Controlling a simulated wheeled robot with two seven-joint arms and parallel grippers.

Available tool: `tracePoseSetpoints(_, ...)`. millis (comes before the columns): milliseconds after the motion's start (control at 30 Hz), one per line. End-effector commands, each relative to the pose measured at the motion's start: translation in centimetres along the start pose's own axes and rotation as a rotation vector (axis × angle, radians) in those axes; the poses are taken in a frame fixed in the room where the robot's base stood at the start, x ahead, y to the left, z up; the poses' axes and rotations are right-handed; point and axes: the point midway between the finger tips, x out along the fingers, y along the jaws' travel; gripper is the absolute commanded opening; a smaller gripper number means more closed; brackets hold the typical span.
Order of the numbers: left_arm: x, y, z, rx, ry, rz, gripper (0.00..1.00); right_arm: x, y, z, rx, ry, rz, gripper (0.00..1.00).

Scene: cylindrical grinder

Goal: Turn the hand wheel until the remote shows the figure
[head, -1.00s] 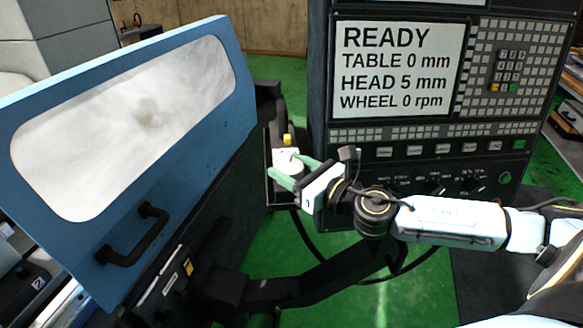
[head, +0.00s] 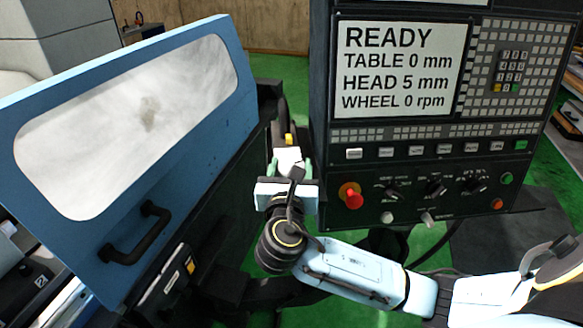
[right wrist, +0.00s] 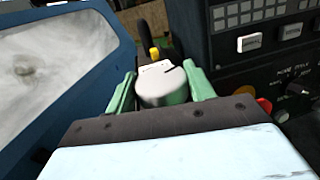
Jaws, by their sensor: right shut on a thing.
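The remote (head: 287,154) is a small pale unit with a yellow part on top, between the blue door and the control cabinet. Its hand wheel (right wrist: 163,88) is a white round knob, seen in the right wrist view. My right gripper (head: 288,170) has its green fingers on either side of the hand wheel, shut on it; the fingers also show in the right wrist view (right wrist: 163,95). The gripper body hides the remote's lower part in the head view. I cannot read any figure on the remote. My left gripper is not in view.
The cabinet screen (head: 398,68) reads READY, TABLE 0 mm, HEAD 5 mm, WHEEL 0 rpm. A red knob (head: 351,197) sits on the cabinet close right of my gripper. The blue door (head: 240,110) with a black handle (head: 137,235) stands at left.

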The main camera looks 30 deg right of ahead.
Motion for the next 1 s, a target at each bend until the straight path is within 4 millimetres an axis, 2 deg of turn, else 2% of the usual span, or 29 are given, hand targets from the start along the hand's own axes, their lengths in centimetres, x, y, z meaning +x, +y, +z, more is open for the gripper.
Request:
tracePoseSetpoints(200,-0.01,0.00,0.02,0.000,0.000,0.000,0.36,0.05,0.19,0.11,0.004,-0.001,-0.181,0.31)
tracePoseSetpoints(500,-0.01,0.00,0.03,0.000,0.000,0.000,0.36,0.11,0.18,0.16,0.003,-0.004,-0.347,0.31)
tracePoseSetpoints(1000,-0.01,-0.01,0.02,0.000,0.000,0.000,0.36,0.14,0.15,0.21,0.003,-0.007,-0.415,0.31)
